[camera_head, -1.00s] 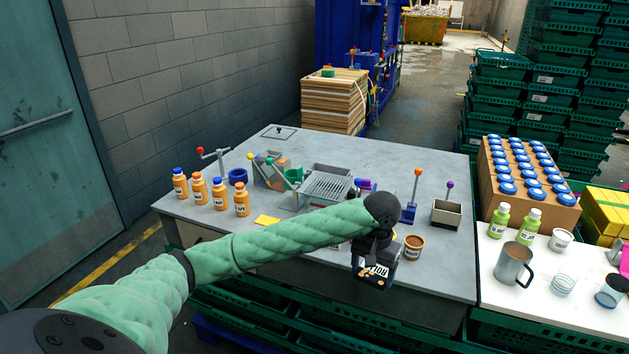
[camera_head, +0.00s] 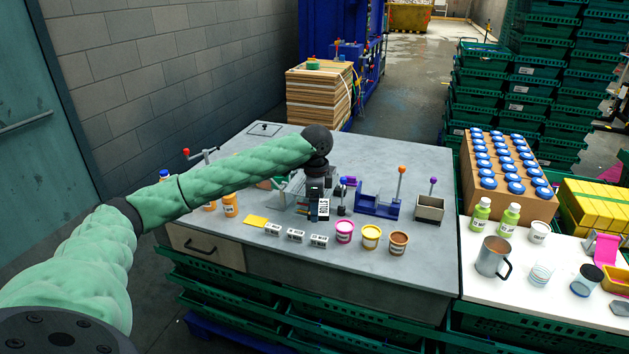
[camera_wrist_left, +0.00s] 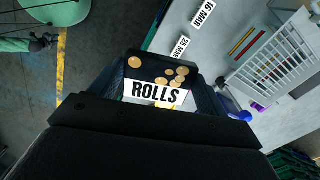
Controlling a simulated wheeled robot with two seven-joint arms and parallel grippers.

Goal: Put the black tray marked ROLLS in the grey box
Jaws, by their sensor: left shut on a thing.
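The black tray marked ROLLS (camera_wrist_left: 134,80) is in the left wrist view, with several small round tan pieces and a white label. In the head view, it is small and mostly hidden under my left gripper (camera_head: 318,190), with its white label facing front. My left gripper is shut on it and holds it above the middle of the table. My right gripper is out of view.
A blue fixture (camera_head: 377,205) with an orange-knobbed lever stands between gripper and grey box. Pink (camera_head: 345,231), yellow (camera_head: 371,237) and brown (camera_head: 398,242) tubs line the front. A slotted grey rack (camera_wrist_left: 280,60) is close to the tray. The back right tabletop is clear.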

